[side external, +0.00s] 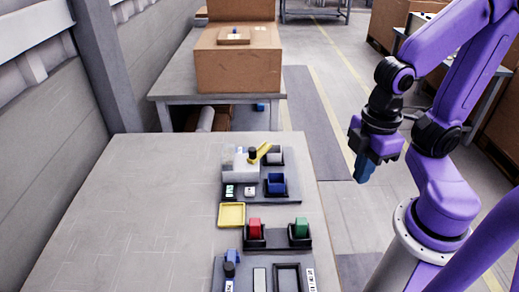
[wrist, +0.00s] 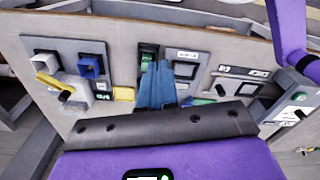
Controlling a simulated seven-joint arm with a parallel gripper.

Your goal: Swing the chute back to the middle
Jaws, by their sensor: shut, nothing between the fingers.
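The yellow chute (side external: 259,154) sits at the far end of the table's fixtures, beside a black knob (side external: 252,154) on a whitish, partly clear housing (side external: 239,167). It is angled toward the upper right, near a dark bin with a light insert (side external: 275,157). In the wrist view the chute (wrist: 48,80) is at the far left, with the black knob (wrist: 65,95) by its end. My gripper (side external: 363,172) hangs right of the table, well apart from the chute. Its blue fingers (wrist: 155,98) are shut and empty, and in the wrist view they cover part of the middle fixtures.
A blue bin (side external: 276,184) and a yellow tray (side external: 232,215) lie near the chute. Nearer are a red block (side external: 255,227) and a green block (side external: 300,227) in dark holders, and a blue piece (side external: 232,257). The table's left half (side external: 130,215) is clear.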

